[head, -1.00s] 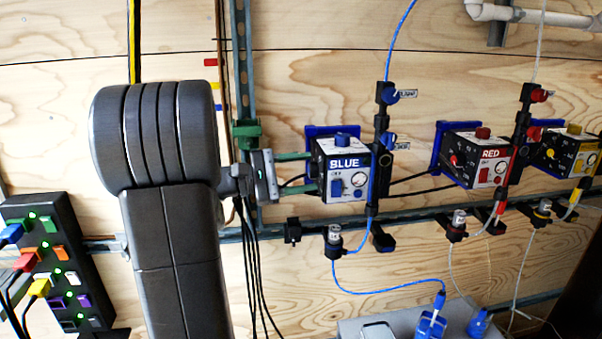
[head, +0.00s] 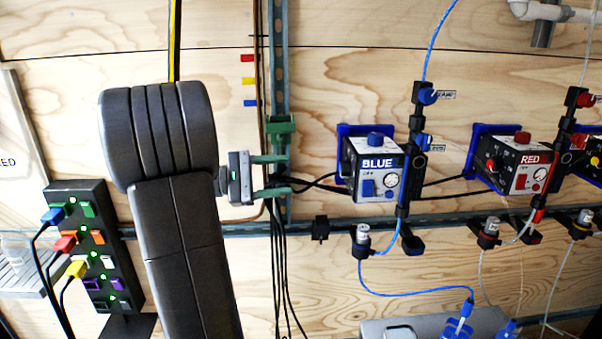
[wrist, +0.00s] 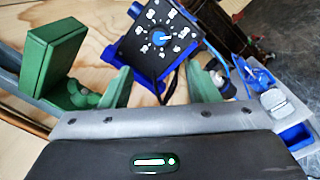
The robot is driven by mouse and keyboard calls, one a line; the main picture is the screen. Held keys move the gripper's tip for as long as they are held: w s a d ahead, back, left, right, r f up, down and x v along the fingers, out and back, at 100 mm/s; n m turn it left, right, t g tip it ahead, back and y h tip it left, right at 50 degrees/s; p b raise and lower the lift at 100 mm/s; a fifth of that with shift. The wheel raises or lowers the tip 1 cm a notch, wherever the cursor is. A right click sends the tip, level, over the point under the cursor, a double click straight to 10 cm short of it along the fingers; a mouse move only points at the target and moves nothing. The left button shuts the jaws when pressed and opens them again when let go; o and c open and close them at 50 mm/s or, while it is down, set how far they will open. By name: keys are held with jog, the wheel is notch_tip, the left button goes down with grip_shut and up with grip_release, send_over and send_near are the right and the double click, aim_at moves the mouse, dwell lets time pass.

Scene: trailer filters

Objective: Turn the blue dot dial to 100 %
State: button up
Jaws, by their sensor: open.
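The blue box (head: 378,168), marked BLUE, is mounted on the wall right of my gripper (head: 289,174) in the head view. Its dial faces my gripper and is hidden there by the angle. In the wrist view the dial (wrist: 157,38) shows as a blue-centred knob on a black face with white marks around it. Its exact setting is too small to read. My gripper (wrist: 149,77) is open and empty, its green fingers apart and short of the dial, with a clear gap between fingertips and box.
A green bracket (head: 281,131) on the upright rail sits close to my gripper. Black cables hang behind it. The red box (head: 518,164) stands further right. A black switch panel (head: 90,225) with coloured plugs is at left.

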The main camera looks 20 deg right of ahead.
aim_at(340, 170)
jog(key=shift+v, duration=1)
jog(key=x, duration=1.4)
jog(key=shift+a, duration=0.1)
